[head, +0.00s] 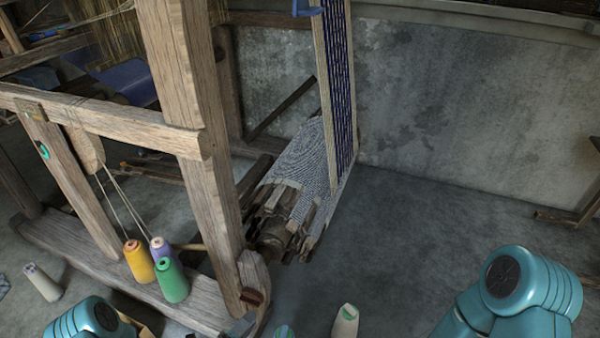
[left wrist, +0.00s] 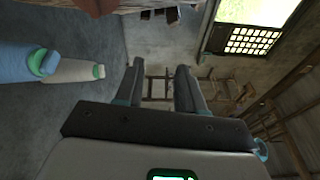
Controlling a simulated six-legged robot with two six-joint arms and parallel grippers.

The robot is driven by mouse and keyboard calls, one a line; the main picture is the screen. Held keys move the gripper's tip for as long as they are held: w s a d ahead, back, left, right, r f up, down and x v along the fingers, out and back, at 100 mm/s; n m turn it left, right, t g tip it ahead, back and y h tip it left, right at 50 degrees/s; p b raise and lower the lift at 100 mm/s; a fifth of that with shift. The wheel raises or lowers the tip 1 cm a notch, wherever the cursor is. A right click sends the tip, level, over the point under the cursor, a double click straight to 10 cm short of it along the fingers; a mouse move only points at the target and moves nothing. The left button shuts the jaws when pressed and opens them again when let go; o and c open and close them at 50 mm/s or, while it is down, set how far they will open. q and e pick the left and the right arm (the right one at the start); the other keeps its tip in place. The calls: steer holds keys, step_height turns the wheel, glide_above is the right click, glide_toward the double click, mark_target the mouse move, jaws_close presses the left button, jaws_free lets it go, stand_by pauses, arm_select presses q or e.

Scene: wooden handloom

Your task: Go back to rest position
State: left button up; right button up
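My left gripper (left wrist: 159,72) shows in the left wrist view with its two dark fingers apart and nothing between them. It points across the room, with a bright window and wooden frames beyond it. In the head view a small grey part of the left gripper (head: 241,325) shows at the bottom edge, low beside the foot of the loom post. My teal left arm (head: 90,320) is at the bottom left, and my teal right arm (head: 515,290) is at the bottom right. My right gripper is not seen in either view.
The wooden loom (head: 185,110) fills the left of the head view. Yellow (head: 139,263), purple (head: 160,251) and green (head: 173,283) thread cones stand on its lower beam. A patterned cloth roll (head: 308,165) lies behind the post. Bare floor (head: 410,235) is clear at right.

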arm_select(q)
steer(key=s+d+n+g+y, duration=0.45)
steer(key=n+g, duration=0.25)
steer(key=n, duration=0.5)
steer(key=s+a+f+n+g+y, duration=0.1)
steer(key=s+f+n+g, duration=0.1)
steer(key=s+n+g, duration=0.4)
steer(key=s+a+f+n+g+y, duration=0.1)
steer(key=s+f+n+g, duration=0.1)
steer(key=s+n, duration=0.7)
step_height(320, 180, up, 27)
steer(key=w+n+p, duration=0.1)
steer(key=p, duration=2.5)
steer(key=shift+w+p, duration=0.2)
steer(key=shift+p, duration=0.2)
steer(key=shift+h, duration=0.25)
steer(key=shift+r, duration=0.1)
